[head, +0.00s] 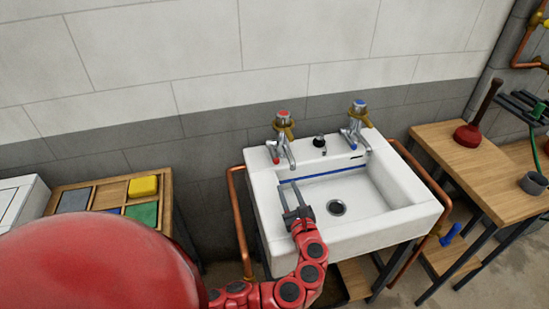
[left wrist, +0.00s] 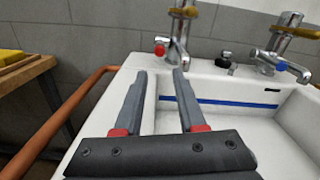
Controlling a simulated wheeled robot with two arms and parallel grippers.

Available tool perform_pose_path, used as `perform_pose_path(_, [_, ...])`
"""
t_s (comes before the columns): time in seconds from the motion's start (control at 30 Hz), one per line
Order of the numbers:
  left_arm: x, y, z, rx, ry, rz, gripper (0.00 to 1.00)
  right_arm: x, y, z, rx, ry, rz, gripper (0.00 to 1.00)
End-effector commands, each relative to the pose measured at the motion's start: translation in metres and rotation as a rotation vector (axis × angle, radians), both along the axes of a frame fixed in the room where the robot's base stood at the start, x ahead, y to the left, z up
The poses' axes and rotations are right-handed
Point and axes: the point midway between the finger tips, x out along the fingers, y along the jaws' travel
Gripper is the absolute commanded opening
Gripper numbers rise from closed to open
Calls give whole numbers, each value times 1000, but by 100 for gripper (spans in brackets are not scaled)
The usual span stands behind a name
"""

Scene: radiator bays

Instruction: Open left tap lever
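The left tap (head: 283,140) stands on the back left of the white sink (head: 418,218). It is chrome with a red mark on top and a brass-coloured lever (head: 283,123). It also shows in the left wrist view (left wrist: 181,40), with a red dot at its base. My left gripper (head: 290,184) is open and empty, over the left side of the sink, in front of and below the left tap. In the left wrist view its two fingers (left wrist: 158,74) point toward that tap, apart from it. My right gripper is not in view.
The right tap (head: 356,124) with a blue mark stands at the back right of the sink. A black plug (head: 319,141) sits between the taps. Copper pipes (head: 238,215) run beside the sink. A wooden tray (head: 167,190) is left; a table with a plunger (head: 468,134) is right.

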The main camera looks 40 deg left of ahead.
Motion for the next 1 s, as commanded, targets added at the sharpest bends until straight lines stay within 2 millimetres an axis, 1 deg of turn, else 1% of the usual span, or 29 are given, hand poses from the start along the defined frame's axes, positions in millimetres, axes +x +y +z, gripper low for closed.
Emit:
perform_pose_path(0.03, [7,11,3,-1,-2,8,40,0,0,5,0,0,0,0])
perform_pose_path(0.2, [33,43,4,2,0,12,40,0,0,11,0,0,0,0])
perform_pose_path(0.5, [73,88,2,0,-1,7,40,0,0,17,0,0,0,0])
perform_pose_path(0.6, [82,99,1,-2,-1,7,40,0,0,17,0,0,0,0])
perform_pose_path(0.7, [90,105,1,0,-2,3,40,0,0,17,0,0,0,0])
perform_pose_path(0.8, [93,111,0,-1,1,4,40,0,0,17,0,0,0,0])
perform_pose_path(1.0, [96,114,1,-1,-1,2,40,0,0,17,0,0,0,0])
